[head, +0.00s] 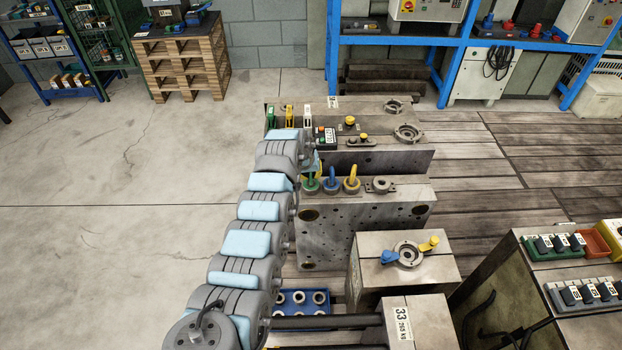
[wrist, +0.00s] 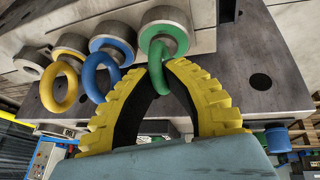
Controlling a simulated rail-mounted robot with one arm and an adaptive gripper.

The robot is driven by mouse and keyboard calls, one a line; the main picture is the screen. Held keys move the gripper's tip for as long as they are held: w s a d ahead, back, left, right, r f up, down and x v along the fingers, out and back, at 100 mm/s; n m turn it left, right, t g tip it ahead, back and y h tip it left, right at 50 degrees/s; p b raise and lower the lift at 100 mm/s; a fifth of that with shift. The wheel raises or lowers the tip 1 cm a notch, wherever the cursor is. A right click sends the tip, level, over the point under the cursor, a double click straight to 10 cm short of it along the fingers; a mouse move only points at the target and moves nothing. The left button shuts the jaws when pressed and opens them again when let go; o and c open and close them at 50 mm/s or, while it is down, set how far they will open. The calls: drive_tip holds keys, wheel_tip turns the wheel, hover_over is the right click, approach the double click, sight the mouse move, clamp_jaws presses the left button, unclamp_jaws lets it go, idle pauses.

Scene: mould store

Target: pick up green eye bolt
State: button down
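The green eye bolt (wrist: 163,32) has a ring on a round steel collar, seated in the side of a grey steel mould block (wrist: 240,50). In the head view the green eye bolt (head: 311,185) is leftmost of a row of three, partly covered by my arm. My gripper (wrist: 159,72) has yellow ribbed fingers with black inner faces. Their tips have come together around the lower part of the green ring, which shows between them. The bolt is still in the block. A blue eye bolt (wrist: 93,72) and a yellow eye bolt (wrist: 58,87) are beside it, untouched.
A bare steel collar (head: 380,185) sits at the row's other end. A smaller block (head: 430,270) with blue and yellow bolts stands in front. A blue tray of rings (head: 282,303) lies below my arm. A workbench (head: 560,264) with bins is at right.

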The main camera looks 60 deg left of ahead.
sight(310, 175)
idle(0.5)
wheel_tip(310, 175, up, 4)
drive_tip(key=shift+f+p, duration=0.25)
drive_tip(key=shift+p, duration=0.4)
drive_tip(key=shift+s+d+r, duration=0.3)
drive_tip(key=shift+d+r, duration=0.1)
drive_tip(key=shift+r, duration=0.1)
drive_tip(key=shift+s+d+r+p, duration=0.2)
drive_tip(key=shift+s+d+p, duration=0.05)
drive_tip(key=shift+p, duration=0.15)
drive_tip(key=s+d+r+p, duration=0.7)
drive_tip(key=s+d+r, duration=0.1)
drive_tip(key=d, duration=0.1)
drive_tip(key=shift+d, duration=0.15)
